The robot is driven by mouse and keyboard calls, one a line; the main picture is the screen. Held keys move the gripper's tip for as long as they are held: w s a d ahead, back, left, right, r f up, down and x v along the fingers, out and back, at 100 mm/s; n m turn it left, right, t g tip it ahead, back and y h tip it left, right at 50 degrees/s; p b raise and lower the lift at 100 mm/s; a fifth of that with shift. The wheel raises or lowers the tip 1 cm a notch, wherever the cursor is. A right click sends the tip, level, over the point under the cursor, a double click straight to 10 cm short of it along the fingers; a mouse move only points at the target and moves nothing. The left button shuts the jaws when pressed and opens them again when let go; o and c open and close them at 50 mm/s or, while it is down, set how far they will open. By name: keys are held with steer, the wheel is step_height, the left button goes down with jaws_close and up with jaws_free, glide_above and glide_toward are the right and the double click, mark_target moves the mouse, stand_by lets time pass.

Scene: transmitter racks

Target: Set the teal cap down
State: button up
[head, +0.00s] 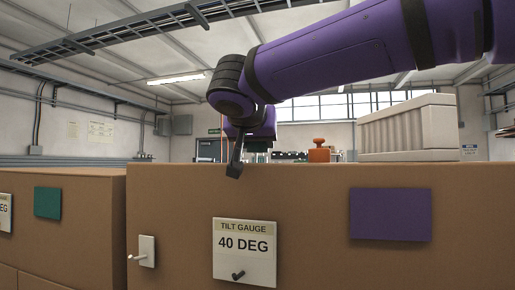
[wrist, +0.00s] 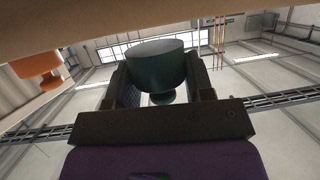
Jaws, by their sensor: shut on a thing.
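The teal cap (wrist: 158,68) is a dark teal, rounded piece with a narrower knob. In the wrist view it sits between the two dark fingers of my gripper (wrist: 160,78), which is shut on it. In the head view my gripper (head: 236,165) is at the top front edge of the brown cabinet (head: 170,215), left of the orange knob. A dark green patch shows beside the finger there; I cannot tell whether it is the cap. Whether the cap touches any surface is hidden.
On the cabinet top stand an orange knobbed piece (head: 319,152) and a pale ribbed block (head: 408,130) at the right. The front carries a tilt gauge plate (head: 244,250) reading 40 DEG, a white switch (head: 146,251) and a purple panel (head: 390,215). Another cabinet (head: 90,245) stands left.

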steer(key=shift+f, duration=1)
steer(key=shift+f, duration=0.1)
steer(key=o, duration=0.9)
steer(key=shift+s+r, duration=0.1)
steer(key=shift+r, duration=0.1)
steer(key=v, duration=1.2)
steer(key=shift+f, duration=0.1)
